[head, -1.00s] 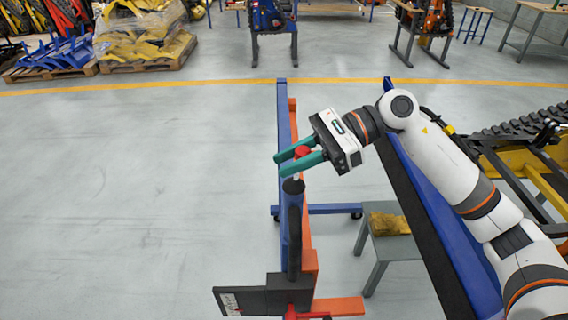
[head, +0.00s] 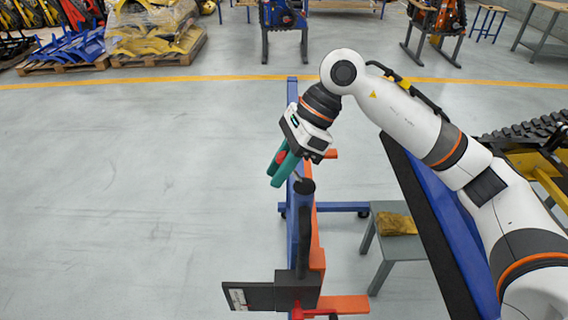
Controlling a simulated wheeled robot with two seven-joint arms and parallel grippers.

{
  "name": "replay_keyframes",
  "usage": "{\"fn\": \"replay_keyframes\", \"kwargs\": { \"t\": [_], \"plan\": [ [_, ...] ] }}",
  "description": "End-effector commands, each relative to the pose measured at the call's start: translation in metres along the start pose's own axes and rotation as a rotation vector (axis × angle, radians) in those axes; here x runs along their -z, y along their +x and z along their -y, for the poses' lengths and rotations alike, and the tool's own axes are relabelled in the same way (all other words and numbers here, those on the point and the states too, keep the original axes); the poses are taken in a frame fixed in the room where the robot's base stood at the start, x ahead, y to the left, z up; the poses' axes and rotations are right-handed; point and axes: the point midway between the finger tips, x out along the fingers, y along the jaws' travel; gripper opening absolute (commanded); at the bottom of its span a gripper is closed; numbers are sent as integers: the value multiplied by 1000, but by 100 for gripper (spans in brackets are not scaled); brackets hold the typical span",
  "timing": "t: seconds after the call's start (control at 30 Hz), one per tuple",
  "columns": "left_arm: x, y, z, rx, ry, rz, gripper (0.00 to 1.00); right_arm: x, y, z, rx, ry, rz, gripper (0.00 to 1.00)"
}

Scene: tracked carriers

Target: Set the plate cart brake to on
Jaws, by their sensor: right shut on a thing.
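The cart stands in the middle of the head view as a narrow blue and orange frame (head: 320,259) with a dark upright cylinder (head: 304,230). A red knob (head: 282,157) shows between the green fingers of my right gripper (head: 277,173), beside the top of the cylinder. This gripper is shut on the red knob and tilts down to the left. A short pale rod (head: 297,177) shows by the cylinder's top; the fingers partly hide how it meets the knob. My left gripper is out of view.
A dark plate with a white label (head: 250,296) juts left at the cart's foot. A grey stool (head: 385,252) with a yellow-brown cloth (head: 396,224) stands right of it. A long blue and black beam (head: 432,215) runs beyond. The floor on the left is clear.

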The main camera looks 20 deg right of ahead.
Motion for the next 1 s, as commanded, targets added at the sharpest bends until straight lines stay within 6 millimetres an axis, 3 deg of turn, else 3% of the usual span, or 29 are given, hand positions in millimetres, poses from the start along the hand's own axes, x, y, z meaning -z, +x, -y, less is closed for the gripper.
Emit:
{"fn": "replay_keyframes", "kwargs": {
  "t": [0.5, 0.53, 0.63, 1.0],
  "plan": [
    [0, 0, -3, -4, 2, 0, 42, 0, 2, 0, 5, 5, 18, 0],
    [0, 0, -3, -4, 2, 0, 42, 0, 2, 0, 5, 5, 18, 28],
    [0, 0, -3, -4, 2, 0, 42, 0, 2, 0, 4, 5, 18, 45],
    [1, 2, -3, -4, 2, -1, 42, 0, -3, -1, 1, 4, 18, 45]
  ]
}}
